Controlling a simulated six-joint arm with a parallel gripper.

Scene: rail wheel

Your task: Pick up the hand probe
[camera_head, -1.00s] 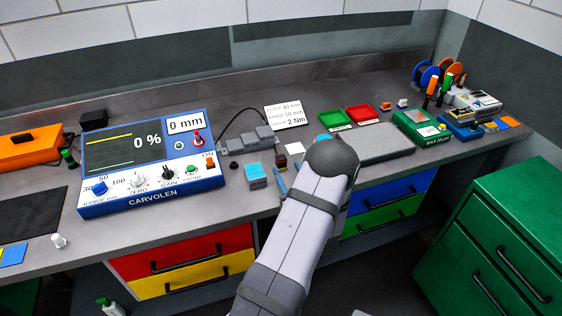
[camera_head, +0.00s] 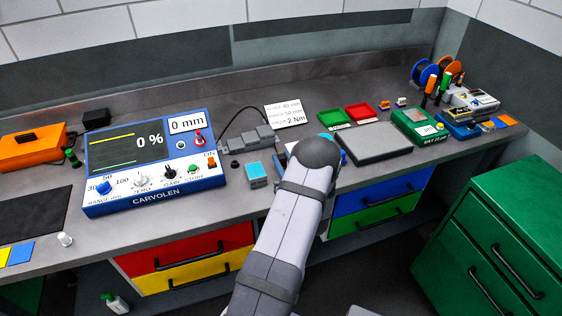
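I cannot make out the hand probe for certain. A black cable arcs from behind the blue CARVOLEN instrument (camera_head: 155,203) to a grey stepped block (camera_head: 250,140) on the bench. My gripper (camera_head: 281,163) is at the end of my arm, just right of a small blue-topped grey block (camera_head: 256,175) and in front of the stepped block. My wrist hides most of the gripper, so its opening and anything between its fingers do not show.
The instrument's knobs stand left of my gripper. A dark grey plate (camera_head: 374,146), green tray (camera_head: 334,119) and red tray (camera_head: 361,113) lie to the right. A white card (camera_head: 285,114) stands behind.

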